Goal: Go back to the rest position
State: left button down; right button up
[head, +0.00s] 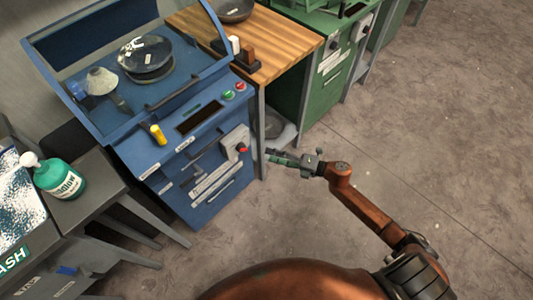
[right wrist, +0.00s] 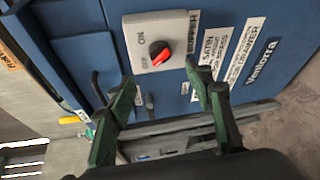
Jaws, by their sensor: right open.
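My right gripper (head: 287,159) is at the end of my orange arm, in front of the blue machine (head: 205,190) and to the right of its switch box. In the right wrist view its two green fingers (right wrist: 162,80) are apart with nothing between the tips. Beyond them is the grey switch box (right wrist: 157,45) with a red and black knob (right wrist: 160,54). The knob also shows in the head view (head: 241,149). I cannot tell the exact gap between fingers and box. My left gripper is out of view.
A dark round piece (head: 146,55) and a pale cone (head: 100,81) sit inside the blue machine. A wooden bench (head: 279,48) holds a dark bowl (head: 235,9). A green bottle (head: 59,178) stands on the grey table at left. The floor (head: 430,140) at right is clear.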

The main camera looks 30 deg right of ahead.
jog(key=shift+s, duration=0.1)
dwell(0.5)
